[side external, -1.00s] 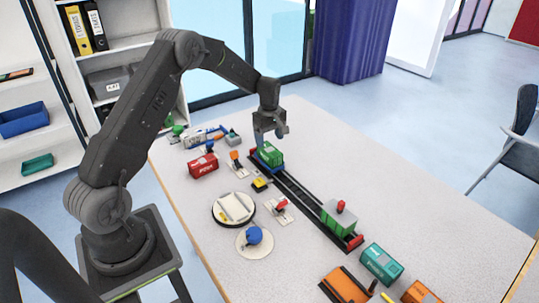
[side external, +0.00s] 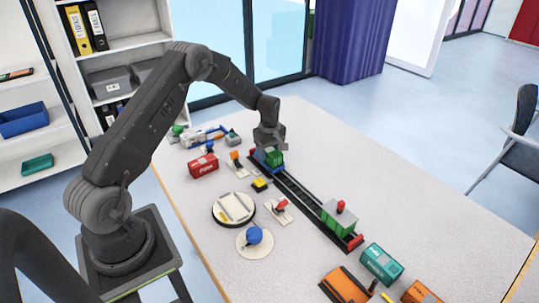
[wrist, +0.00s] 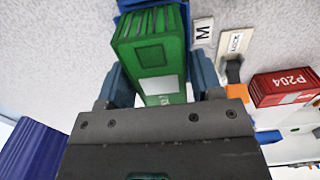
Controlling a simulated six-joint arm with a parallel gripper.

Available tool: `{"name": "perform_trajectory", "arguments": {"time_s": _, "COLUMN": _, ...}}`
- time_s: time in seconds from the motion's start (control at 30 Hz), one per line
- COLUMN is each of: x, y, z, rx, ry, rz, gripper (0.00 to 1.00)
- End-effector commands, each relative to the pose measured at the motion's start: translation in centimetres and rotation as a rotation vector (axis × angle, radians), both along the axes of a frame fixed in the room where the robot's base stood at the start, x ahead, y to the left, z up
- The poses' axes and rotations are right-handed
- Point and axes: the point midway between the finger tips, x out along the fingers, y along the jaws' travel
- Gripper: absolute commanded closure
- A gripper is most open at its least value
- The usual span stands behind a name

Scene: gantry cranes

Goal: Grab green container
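The green container (side external: 274,158) sits on the blue wagon (side external: 258,157) at the far end of the dark track. In the wrist view the green container (wrist: 150,55) is large, with a white patch on its face. My gripper (side external: 267,152) is lowered over it. In the wrist view the two blue fingers of my gripper (wrist: 163,85) stand one on each side of the container. They look spread and close to its sides; firm contact does not show. The container's lower end is hidden behind the gripper body.
The track (side external: 302,198) runs towards the front right to a grey-green block with a red knob (side external: 339,215). A red container (side external: 203,166) stands left of the wagon, a teal one (side external: 382,264) at the front right. The table right of the track is clear.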

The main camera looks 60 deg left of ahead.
Motion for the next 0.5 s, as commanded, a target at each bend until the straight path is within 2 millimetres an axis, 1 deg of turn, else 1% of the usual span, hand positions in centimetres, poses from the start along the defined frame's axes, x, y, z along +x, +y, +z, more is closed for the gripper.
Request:
{"name": "perform_trajectory", "arguments": {"time_s": 0.03, "x": 0.0, "y": 0.0, "z": 0.01, "rx": 0.0, "ry": 0.0, "rz": 0.0, "gripper": 0.45}}
{"name": "perform_trajectory", "arguments": {"time_s": 0.33, "x": 0.0, "y": 0.0, "z": 0.02, "rx": 0.0, "ry": 0.0, "rz": 0.0, "gripper": 0.73}}
{"name": "perform_trajectory", "arguments": {"time_s": 0.5, "x": 0.03, "y": 0.01, "z": 0.12, "rx": 0.0, "ry": -0.001, "rz": 0.0, "gripper": 0.73}}
